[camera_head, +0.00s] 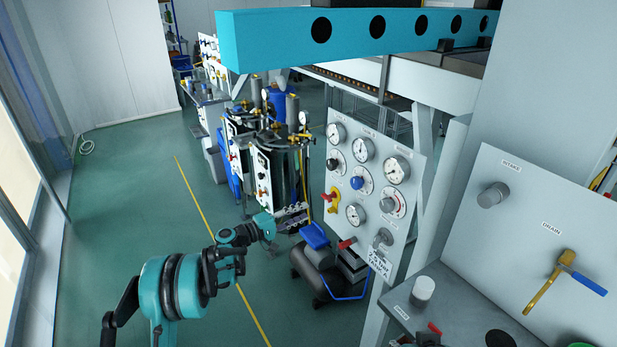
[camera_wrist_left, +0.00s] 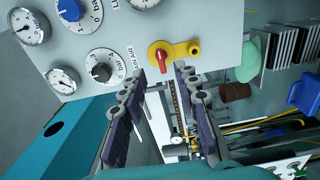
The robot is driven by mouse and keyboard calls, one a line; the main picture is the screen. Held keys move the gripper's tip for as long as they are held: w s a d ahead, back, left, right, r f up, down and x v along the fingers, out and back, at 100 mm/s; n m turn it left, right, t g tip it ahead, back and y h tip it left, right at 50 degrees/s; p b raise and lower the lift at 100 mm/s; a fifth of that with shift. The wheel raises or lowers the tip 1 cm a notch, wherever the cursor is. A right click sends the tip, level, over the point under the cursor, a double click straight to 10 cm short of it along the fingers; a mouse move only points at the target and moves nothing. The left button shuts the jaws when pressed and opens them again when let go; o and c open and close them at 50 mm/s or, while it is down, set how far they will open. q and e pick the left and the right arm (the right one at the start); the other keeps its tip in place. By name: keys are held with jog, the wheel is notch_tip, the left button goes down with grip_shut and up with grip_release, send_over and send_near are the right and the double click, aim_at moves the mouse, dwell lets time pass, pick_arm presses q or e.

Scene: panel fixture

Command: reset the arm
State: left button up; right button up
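My left arm comes in from the lower left in the head view, with teal and dark joints. Its gripper (camera_head: 291,219) is in front of the gauge panel's left side, small and partly blended with the dark equipment behind. In the left wrist view the two dark fingers of the left gripper (camera_wrist_left: 160,82) stand apart with nothing between them. The gauge panel (camera_head: 374,148) carries several dials and knobs. Its red and yellow valve (camera_wrist_left: 163,56) lies just beyond the fingertips in the wrist view, apart from them; it also shows in the head view (camera_head: 332,200). My right gripper is not seen.
A second panel with a blue-handled yellow valve (camera_head: 563,279) stands at right. A grey shelf (camera_head: 455,300) bears a white cylinder (camera_head: 423,289). A teal beam (camera_head: 350,37) crosses above. Tanks on a cart (camera_head: 275,170) stand behind. Green floor (camera_head: 120,200) at left is clear.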

pick_arm(q)
jog(key=s+d+r+m+g+y, duration=0.1)
jog(key=s+r+m+g+y, duration=0.2)
jog(key=s, duration=0.6)
jog(key=s+r+y, duration=0.3)
jog(key=s+r, duration=0.1)
jog(key=s, duration=0.4)
jog(key=s+a+f+m+y, duration=0.1)
jog(key=s+a+y, duration=0.2)
jog(key=s, duration=0.5)
jog(key=s+a+f+m+y, duration=0.1)
jog(key=s+a, duration=0.3)
jog(key=s, duration=0.5)
jog(key=s+a+f+m+y, duration=0.2)
jog(key=s+a+f+y, duration=0.1)
jog(key=s, duration=0.6)
jog(key=shift+a+f+y, duration=0.15)
jog(key=shift+a+y, duration=0.15)
jog(key=shift+y, duration=0.5)
